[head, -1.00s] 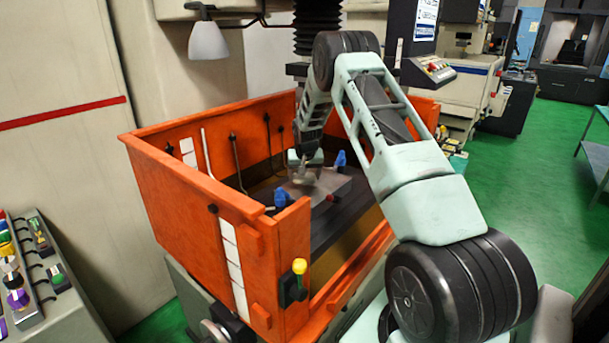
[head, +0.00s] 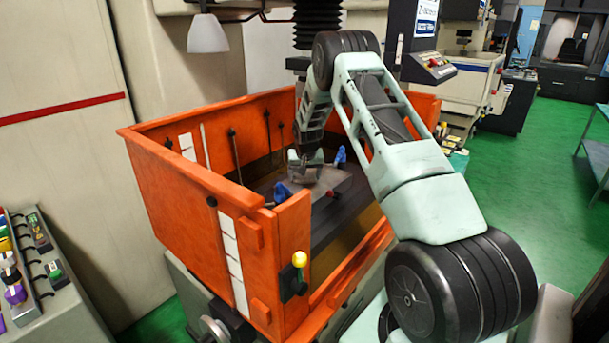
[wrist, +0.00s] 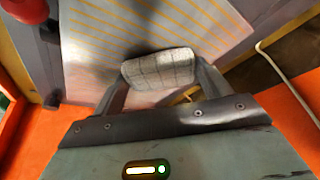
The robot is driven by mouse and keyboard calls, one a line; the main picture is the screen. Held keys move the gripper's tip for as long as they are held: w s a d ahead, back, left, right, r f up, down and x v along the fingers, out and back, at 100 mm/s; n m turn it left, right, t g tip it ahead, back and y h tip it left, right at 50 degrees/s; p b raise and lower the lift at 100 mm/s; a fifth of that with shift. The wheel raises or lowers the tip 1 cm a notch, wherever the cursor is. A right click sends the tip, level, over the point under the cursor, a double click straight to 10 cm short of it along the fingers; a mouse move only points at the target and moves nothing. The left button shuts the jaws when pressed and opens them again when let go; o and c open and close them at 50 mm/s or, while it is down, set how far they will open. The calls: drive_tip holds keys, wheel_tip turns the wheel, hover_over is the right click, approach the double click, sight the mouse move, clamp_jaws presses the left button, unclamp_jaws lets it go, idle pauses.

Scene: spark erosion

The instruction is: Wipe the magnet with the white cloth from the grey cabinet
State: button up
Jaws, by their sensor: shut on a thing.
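The magnet (head: 335,187) is a flat grey block inside the orange tank. In the wrist view the magnet (wrist: 205,25) shows a pale face with yellow stripes and a dark smudge or shadow at its left. My gripper (head: 305,178) is low over the magnet's left part. In the wrist view my gripper (wrist: 160,78) is shut on the white cloth (wrist: 160,68), a folded, grid-patterned pad between the fingers. The cloth is over the magnet's face; I cannot tell whether it touches. In the head view the cloth is too small to make out.
Orange tank walls (head: 170,185) surround the work area. Blue clamps (head: 282,194) stand beside the magnet, with a red knob (wrist: 25,8) close by in the wrist view. The black machine head (head: 310,25) hangs above. A grey unit (head: 70,300) with coloured items is at left.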

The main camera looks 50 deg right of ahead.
sight(313, 181)
drive_tip(key=shift+s+d+r, duration=0.1)
drive_tip(key=shift+s+d, duration=0.05)
drive_tip(key=shift+s, duration=1.75)
drive_tip(key=shift+b, duration=0.4)
drive_tip(key=shift+f, duration=0.2)
drive_tip(key=shift+w+a+f+b, duration=0.15)
drive_tip(key=shift+w+b, duration=0.15)
drive_tip(key=shift+w, duration=0.65)
drive_tip(key=shift+w+a+f+b, duration=0.1)
drive_tip(key=shift+w+b, duration=0.15)
drive_tip(key=shift+w, duration=0.7)
drive_tip(key=shift+d+r+p, duration=0.1)
drive_tip(key=shift+r+p, duration=1.25)
drive_tip(key=shift+r, duration=1.8)
drive_tip(key=shift+r, duration=0.1)
